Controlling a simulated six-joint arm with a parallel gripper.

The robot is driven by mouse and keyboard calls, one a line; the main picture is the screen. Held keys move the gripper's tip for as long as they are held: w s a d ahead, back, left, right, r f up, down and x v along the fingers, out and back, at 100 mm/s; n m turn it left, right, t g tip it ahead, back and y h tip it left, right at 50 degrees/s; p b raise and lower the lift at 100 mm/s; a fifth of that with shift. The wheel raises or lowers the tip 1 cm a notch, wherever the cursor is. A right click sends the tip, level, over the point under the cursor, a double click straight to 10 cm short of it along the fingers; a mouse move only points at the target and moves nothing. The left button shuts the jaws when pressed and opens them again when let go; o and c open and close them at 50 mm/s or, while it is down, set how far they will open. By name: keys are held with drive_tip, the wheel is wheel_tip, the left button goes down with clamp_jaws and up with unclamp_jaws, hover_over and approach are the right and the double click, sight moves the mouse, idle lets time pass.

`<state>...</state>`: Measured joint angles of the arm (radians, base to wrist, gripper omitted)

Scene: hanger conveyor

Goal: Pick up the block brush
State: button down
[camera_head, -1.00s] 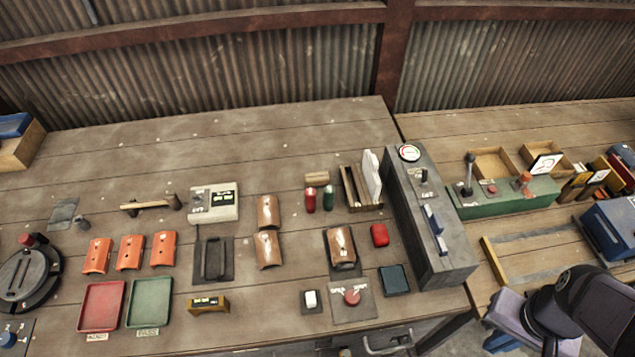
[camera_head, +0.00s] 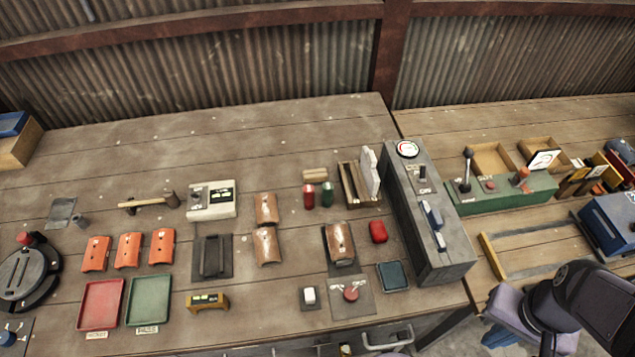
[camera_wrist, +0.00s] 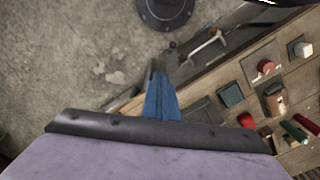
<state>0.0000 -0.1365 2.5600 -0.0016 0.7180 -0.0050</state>
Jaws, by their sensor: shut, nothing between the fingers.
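I cannot tell for certain which item is the block brush. A small tan wooden block (camera_head: 316,175) lies at the middle back of the left bench, just behind a red and a green cylinder, and may be it. My gripper (camera_wrist: 160,97) shows in the wrist view as blue fingers closed together, with nothing between them. In the head view, my gripper (camera_head: 496,338) hangs low at the right, in front of the bench edge and well apart from the block.
The grey control box (camera_head: 428,215) stands tall between the block and my arm. An open-topped wooden rack (camera_head: 352,187) with white cards is right of the block. A red tray (camera_head: 101,305), a green tray (camera_head: 149,301) and orange pieces lie left. The bench back is clear.

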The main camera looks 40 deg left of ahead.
idle(0.4)
drive_tip(key=c, duration=0.6)
unclamp_jaws()
